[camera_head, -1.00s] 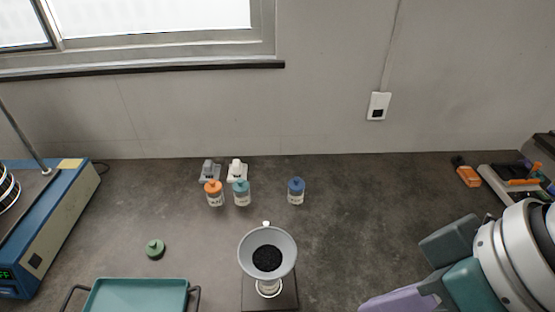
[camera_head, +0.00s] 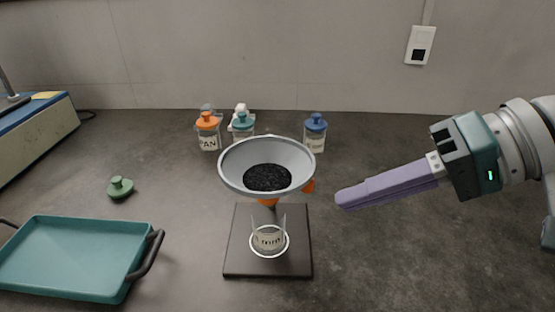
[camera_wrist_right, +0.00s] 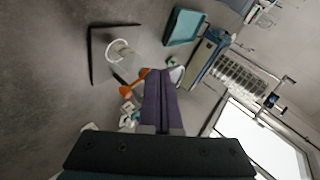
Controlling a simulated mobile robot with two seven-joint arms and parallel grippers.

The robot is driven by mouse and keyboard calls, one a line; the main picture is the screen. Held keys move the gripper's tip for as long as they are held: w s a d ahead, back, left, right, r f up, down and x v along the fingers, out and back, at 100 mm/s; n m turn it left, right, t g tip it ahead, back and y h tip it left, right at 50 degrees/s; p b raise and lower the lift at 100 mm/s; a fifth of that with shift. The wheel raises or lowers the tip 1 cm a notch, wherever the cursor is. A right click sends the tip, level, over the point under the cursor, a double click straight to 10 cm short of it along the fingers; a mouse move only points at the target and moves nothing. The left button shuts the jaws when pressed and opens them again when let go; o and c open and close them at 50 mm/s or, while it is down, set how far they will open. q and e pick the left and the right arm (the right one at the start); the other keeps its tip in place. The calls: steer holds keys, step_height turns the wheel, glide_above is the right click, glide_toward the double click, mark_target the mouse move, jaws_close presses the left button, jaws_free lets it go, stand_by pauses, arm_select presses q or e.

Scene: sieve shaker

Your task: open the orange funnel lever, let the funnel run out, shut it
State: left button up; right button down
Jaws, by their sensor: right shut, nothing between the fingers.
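The grey funnel (camera_head: 232,170) in the head view is partly filled with black grains. An orange part (camera_head: 267,201) sits under it, and the orange lever (camera_head: 308,187) sticks out at its right. A clear jar (camera_head: 269,241) with a label stands below the funnel on a dark base plate (camera_head: 236,262). My right gripper (camera_head: 340,198) has its purple fingers shut and empty, with the tips just right of the lever and apart from it in the picture. The fingers also show in the right wrist view (camera_wrist_right: 160,90), with orange beside them. My left gripper is not in view.
Behind the funnel stand an orange-capped bottle (camera_head: 208,133), a teal-capped bottle (camera_head: 243,124) and a blue-capped bottle (camera_head: 314,134). A green knobbed lid (camera_head: 120,188) and a teal tray (camera_head: 118,289) lie at left. The bench front right is clear.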

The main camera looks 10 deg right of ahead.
steer(key=w+d+f+m+t+y+b, duration=0.4)
steer(key=w+d+b, duration=0.6)
steer(key=b, duration=1.6)
step_height(320, 180, down, 5)
steer(key=w+m+t, duration=0.1)
steer(key=m+t, duration=0.1)
steer(key=t, duration=0.1)
steer(key=shift+d, duration=0.35)
steer(key=b+x, duration=0.1)
steer(key=x, duration=0.9)
steer(key=shift+s+a+p, duration=0.15)
steer(key=shift+s+a, duration=0.1)
steer(key=shift+s, duration=0.4)
steer(key=shift+s+a+p, duration=0.15)
steer(key=shift+s+a, duration=0.15)
steer(key=shift+s, duration=0.35)
steer(key=shift+s+a+p, duration=0.15)
steer(key=shift+s+a, duration=0.1)
steer(key=shift+s, duration=0.4)
